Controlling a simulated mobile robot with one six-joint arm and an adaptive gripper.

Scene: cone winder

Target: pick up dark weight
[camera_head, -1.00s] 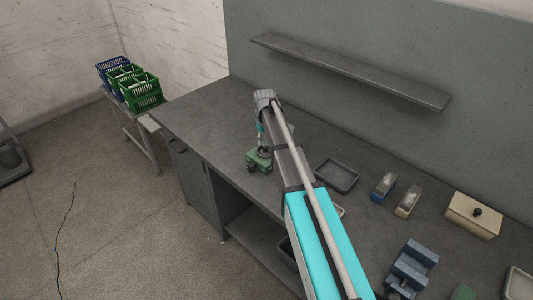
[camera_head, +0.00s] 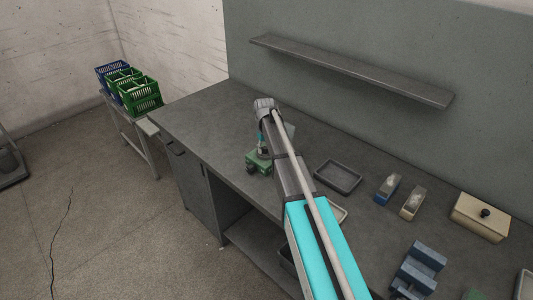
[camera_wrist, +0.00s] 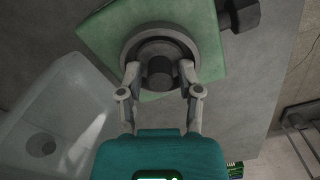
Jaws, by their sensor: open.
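A dark, short cylindrical weight (camera_wrist: 159,71) shows in the wrist view, in front of a round grey ring on a green block (camera_wrist: 95,32). My gripper (camera_wrist: 160,74) is open, with one fingertip on each side of the weight. I cannot tell whether the fingertips touch it. In the head view the green block (camera_head: 258,164) stands near the front edge of the workbench. My arm hides the weight there.
Bench left of the green block is clear. A shelf (camera_head: 350,69) hangs behind.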

